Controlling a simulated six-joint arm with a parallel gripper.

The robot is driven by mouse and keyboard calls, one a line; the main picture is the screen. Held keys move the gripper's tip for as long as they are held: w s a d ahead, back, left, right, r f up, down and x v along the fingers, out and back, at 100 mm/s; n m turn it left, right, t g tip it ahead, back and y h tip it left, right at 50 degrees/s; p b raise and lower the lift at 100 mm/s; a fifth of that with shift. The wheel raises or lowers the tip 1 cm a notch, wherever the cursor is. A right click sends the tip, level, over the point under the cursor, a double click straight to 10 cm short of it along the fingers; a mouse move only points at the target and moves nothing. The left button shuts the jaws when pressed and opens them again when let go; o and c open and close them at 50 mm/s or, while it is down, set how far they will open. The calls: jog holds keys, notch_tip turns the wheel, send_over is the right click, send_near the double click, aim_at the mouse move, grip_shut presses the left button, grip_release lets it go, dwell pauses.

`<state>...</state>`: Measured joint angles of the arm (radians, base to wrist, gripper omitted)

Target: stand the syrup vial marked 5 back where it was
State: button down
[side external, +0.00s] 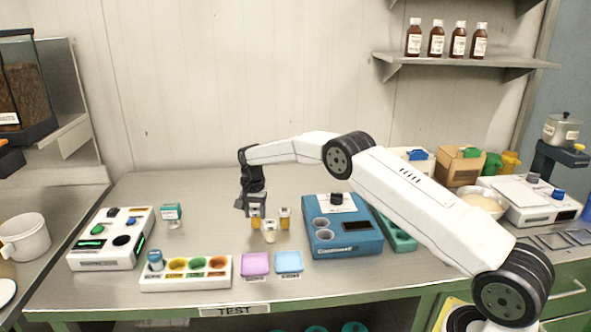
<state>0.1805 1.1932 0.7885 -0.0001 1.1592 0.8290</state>
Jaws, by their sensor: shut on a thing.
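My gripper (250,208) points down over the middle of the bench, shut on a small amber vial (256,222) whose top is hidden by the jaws. A second amber vial (285,218) stands upright just to the right. A third, paler vial (269,235) stands a little nearer the camera, between the two. The marks on the vials are too small to read, so I cannot tell which is marked 5. I cannot tell whether the held vial touches the bench.
A blue machine (345,241) stands right of the vials. Purple (255,264) and blue (289,261) pads lie in front. A white tray of coloured cups (186,284), a green-topped stamp (172,215) and a white device (112,262) stand left. Bench behind the vials is clear.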

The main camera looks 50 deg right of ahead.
aim_at(255, 211)
jog(key=shift+c, duration=1)
grip_release()
jog(key=shift+f, duration=0.1)
notch_tip(255, 211, up, 12)
jog(key=shift+s+a+r, duration=0.1)
jog(key=shift+r, duration=0.1)
dwell(0.4)
